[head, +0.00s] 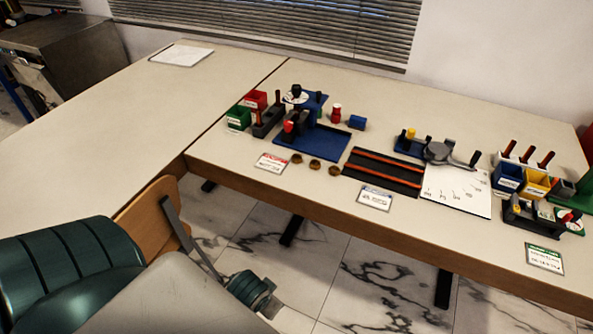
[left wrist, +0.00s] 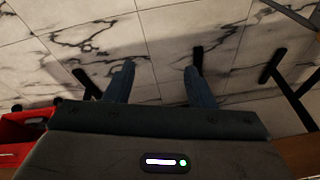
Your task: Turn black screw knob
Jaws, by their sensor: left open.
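Small black knobs show on the bench (head: 330,85) in the head view, too small to tell which is a screw knob. One black knob (head: 296,89) stands over a white dial on the blue fixture at the back left. Another black end (head: 475,158) tips the lever of a grey round device (head: 437,151) beside a white scale sheet (head: 458,190). My left gripper (left wrist: 159,68) shows in the left wrist view, its two fingers apart and empty, over the marble floor. My right gripper is not in view.
A wooden chair back (head: 160,222) stands in front of the bench. A black mat with orange strips (head: 384,172), several brass rings, label cards and coloured bins (head: 508,178) lie along the bench. The left tabletop (head: 110,115) is mostly clear. A red object (left wrist: 20,135) shows at the wrist view's left edge.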

